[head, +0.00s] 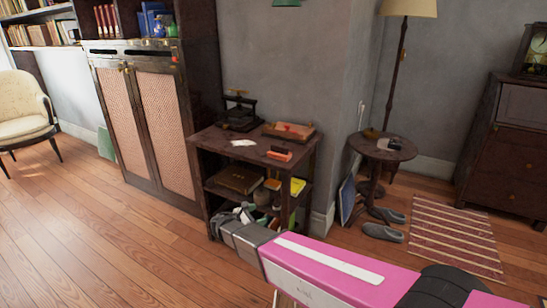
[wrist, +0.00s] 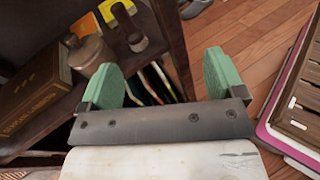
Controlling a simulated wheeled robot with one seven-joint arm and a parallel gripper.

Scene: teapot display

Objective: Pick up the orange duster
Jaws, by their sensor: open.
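A small orange block (head: 281,154), which looks like the duster, lies near the front right edge of the top of a dark wooden shelf table (head: 262,160). It is not visible in the wrist view. My gripper (head: 228,214) is low in front of the table's lower shelves, below the orange block and apart from it. In the wrist view my gripper (wrist: 162,76) has its two green finger pads spread wide with nothing held between them.
The tabletop also bears a black press-like device (head: 240,112), a wooden box (head: 289,131) and a white paper (head: 243,143). A brown book (wrist: 32,92) and jars fill the shelf beside my gripper. A round side table (head: 383,147) stands right. Floor at left is clear.

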